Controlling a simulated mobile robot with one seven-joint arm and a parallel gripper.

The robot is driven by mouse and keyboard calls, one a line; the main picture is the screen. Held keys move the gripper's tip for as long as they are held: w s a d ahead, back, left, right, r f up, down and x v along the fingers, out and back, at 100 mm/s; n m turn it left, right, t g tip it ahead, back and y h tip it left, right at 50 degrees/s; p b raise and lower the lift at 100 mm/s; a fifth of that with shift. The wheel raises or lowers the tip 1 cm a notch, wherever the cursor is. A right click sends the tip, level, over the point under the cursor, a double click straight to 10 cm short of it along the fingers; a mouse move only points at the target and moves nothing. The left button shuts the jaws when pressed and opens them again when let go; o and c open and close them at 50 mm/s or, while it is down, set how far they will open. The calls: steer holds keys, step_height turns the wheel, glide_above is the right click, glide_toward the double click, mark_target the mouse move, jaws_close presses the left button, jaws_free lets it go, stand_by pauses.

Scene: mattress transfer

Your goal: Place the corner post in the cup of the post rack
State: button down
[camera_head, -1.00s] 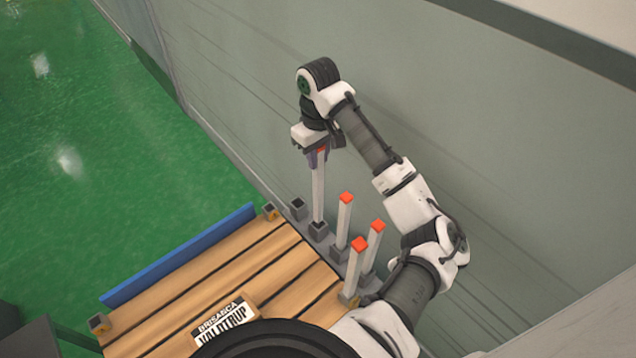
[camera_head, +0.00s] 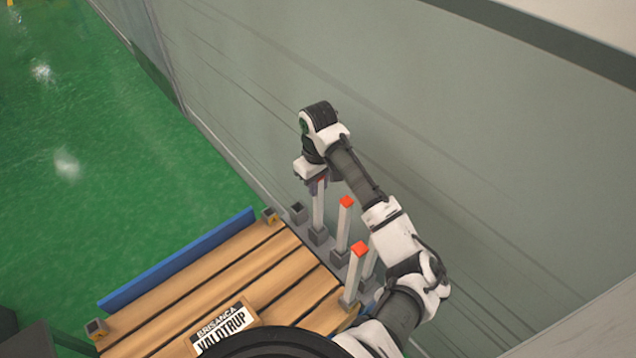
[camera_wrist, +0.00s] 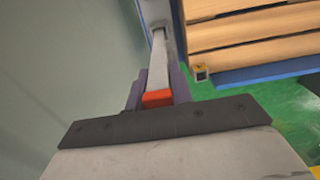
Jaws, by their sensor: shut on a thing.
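The corner post (camera_head: 318,206) is pale with a red cap. It stands nearly upright below my gripper (camera_head: 317,181). Its lower end meets a dark square cup (camera_head: 319,236) of the post rack (camera_head: 331,251) and appears to be inside it. In the wrist view the post (camera_wrist: 157,62) runs away from the red cap, which sits between the purple-grey fingers of my gripper (camera_wrist: 158,97). The gripper is shut on the post near its top. The far end of the post is hard to make out in the wrist view.
Another cup (camera_head: 297,212) at the rack's far end looks empty. Red-capped posts (camera_head: 343,224) (camera_head: 356,272) stand nearby, one partly behind my arm. A slatted wooden pallet (camera_head: 235,285) with a blue edge board (camera_head: 180,262) lies left. A grey wall (camera_head: 480,190) rises close on the right.

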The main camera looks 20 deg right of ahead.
steer(key=c, duration=1.2)
jaws_free()
steer(key=shift+c, duration=0.2)
step_height(320, 180, up, 12)
steer(key=shift+r+p, duration=0.1)
steer(key=shift+p, duration=0.25)
